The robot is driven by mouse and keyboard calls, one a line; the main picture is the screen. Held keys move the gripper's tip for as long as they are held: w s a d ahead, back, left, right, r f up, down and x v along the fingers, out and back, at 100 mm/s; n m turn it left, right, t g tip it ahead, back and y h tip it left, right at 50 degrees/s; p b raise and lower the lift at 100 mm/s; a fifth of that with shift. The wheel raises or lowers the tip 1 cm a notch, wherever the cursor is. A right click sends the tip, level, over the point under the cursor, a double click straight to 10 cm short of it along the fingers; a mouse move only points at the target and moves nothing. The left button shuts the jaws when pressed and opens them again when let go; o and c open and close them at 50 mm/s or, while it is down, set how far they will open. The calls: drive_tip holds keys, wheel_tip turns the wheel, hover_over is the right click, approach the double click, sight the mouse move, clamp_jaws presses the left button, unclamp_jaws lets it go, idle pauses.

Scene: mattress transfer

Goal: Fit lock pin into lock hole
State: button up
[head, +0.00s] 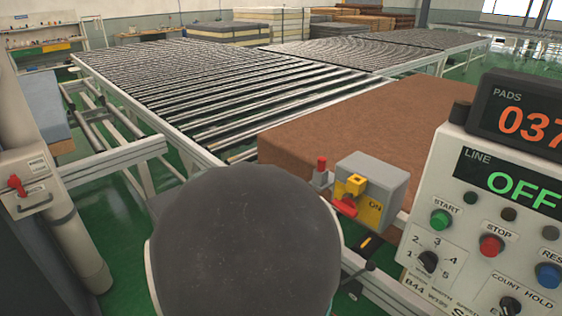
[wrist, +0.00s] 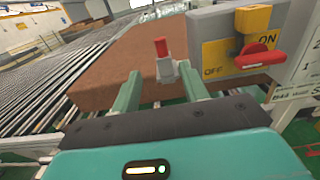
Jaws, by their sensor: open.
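The lock pin, with a red top (wrist: 160,46) and a grey lower part, stands upright left of the grey switch box; its red top also shows in the head view (head: 321,164). My gripper (wrist: 160,76) is open, with its two green fingers apart. In the wrist view the pin appears between the fingers; contact cannot be told. The switch box (head: 384,172) has a yellow ON/OFF plate, a red handle (wrist: 262,59) on the ON side and a yellow bracket (wrist: 253,18). The lock hole cannot be clearly made out. My arm hides the gripper in the head view.
A brown mattress pad (head: 372,122) lies behind the pin and box. Roller conveyors (head: 215,78) run behind and left. A control panel (head: 480,220) reading OFF stands close on the right. A grey post (head: 40,190) with a red-handled box stands left.

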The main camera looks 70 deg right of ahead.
drive_tip(key=x, duration=1.3)
drive_tip(key=shift+s+a, duration=0.1)
drive_tip(key=shift+s, duration=0.05)
drive_tip(key=shift+c, duration=0.2)
clamp_jaws()
